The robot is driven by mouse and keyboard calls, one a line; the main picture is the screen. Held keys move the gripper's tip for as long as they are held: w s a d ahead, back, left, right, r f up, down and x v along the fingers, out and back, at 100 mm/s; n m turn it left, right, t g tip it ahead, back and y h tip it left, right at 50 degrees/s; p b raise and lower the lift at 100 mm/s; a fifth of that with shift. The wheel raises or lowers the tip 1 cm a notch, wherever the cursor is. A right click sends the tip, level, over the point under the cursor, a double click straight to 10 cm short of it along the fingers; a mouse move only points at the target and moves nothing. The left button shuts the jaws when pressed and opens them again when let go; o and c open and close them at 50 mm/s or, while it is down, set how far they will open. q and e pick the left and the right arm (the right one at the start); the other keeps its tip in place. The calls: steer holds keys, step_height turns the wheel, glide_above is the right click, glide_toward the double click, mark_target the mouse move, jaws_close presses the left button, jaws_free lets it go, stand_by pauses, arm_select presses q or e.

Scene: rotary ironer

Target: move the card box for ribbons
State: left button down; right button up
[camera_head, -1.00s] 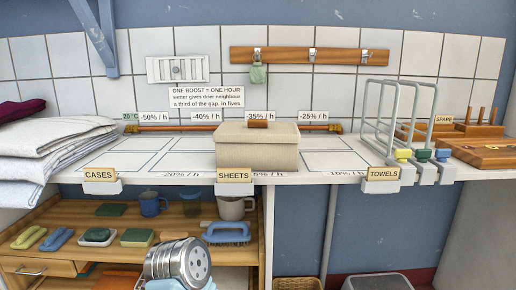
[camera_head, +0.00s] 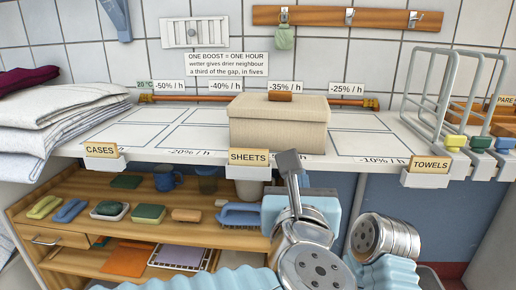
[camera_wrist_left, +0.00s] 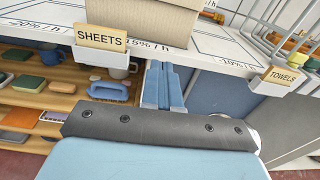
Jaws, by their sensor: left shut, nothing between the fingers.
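A beige lidded box (camera_head: 278,124) with a brown handle on its lid stands upright on the white worktop, behind the SHEETS label. No ribbon marking shows on it. Its lower part shows at the top of the left wrist view (camera_wrist_left: 150,20). My left gripper (camera_head: 288,158) is in front of the worktop edge, below and in front of the box and apart from it. In the left wrist view its blue fingers (camera_wrist_left: 158,68) are together with nothing between them, pointing toward the worktop edge. My right gripper is not in view.
Folded linen (camera_head: 50,115) lies on the left of the worktop. Wire racks (camera_head: 450,100) stand on the right by the TOWELS label (camera_head: 430,163). A copper pipe (camera_head: 190,98) runs behind the box. Marked rectangles beside the box are clear. A wooden shelf (camera_head: 185,228) below holds brushes and sponges.

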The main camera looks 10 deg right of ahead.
arm_select(q)
steer(key=r, duration=0.2)
steer(key=p, duration=0.2)
glide_toward(296, 132)
steer(key=shift+t, duration=0.4)
steer(key=x, duration=0.7)
steer(key=shift+s+f, duration=0.1)
steer(key=shift+f, duration=0.25)
